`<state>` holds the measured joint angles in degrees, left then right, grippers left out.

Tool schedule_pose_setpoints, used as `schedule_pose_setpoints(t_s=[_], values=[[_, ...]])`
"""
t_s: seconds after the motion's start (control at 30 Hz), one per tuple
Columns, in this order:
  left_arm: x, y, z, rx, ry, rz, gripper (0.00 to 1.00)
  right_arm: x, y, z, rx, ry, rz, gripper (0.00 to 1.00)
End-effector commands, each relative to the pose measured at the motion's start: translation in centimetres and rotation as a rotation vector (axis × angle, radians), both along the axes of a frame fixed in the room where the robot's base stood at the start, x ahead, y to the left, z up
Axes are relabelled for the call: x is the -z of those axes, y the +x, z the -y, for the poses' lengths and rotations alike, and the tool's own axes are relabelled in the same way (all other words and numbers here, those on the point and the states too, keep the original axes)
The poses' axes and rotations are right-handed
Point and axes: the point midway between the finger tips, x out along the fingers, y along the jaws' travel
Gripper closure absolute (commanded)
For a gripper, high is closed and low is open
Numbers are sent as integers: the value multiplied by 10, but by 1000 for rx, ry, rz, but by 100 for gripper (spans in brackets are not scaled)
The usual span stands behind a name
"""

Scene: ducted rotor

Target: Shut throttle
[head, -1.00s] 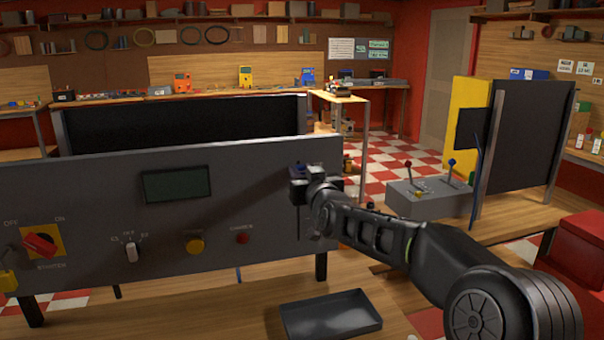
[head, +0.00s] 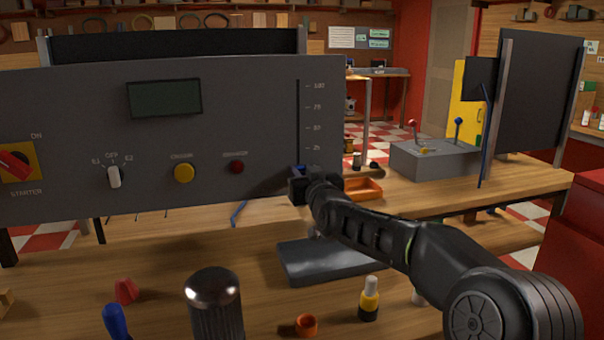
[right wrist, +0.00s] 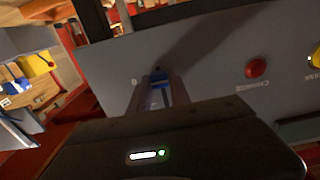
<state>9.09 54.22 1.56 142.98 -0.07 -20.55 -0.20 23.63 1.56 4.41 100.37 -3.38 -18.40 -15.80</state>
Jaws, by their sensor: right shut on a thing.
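The grey control panel (head: 255,125) has a vertical throttle slot (head: 301,125) near its right end, with a scale (head: 313,107) running up to 100. The blue throttle knob (head: 299,169) is at the slot's low end, mostly hidden by my right gripper (head: 303,182). In the right wrist view, my right gripper (right wrist: 158,98) is shut on the blue knob (right wrist: 157,90), with a 0 mark (right wrist: 134,82) beside it. My left gripper is not in view.
The panel also carries a dark display (head: 165,98), a red starter switch (head: 14,165), a selector (head: 114,177), a yellow button (head: 184,173) and a red button (head: 237,167). A dark tray (head: 320,262), an orange tray (head: 362,188) and small bottles stand nearby.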

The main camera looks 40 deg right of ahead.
Motion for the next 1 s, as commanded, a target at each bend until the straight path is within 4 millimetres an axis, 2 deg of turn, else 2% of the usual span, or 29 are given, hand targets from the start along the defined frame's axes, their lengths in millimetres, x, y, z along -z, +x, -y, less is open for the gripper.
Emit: schedule_pose_setpoints(t_s=[0.03, 0.4, 0.43, 0.6, 0.7, 1.0], values=[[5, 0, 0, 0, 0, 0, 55, 6, 0, 0, 0, 1, -2, 100], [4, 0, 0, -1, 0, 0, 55, 9, 0, 0, -1, 3, -9, 100], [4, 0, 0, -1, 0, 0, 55, 9, 0, 0, -1, 3, -9, 75], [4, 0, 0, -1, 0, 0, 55, 7, 0, 0, 0, 2, -6, 61], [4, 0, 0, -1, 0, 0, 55, 6, 0, 0, 0, 1, -4, 55], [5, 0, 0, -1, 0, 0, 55, 4, -3, -1, 0, 0, 0, 55]])
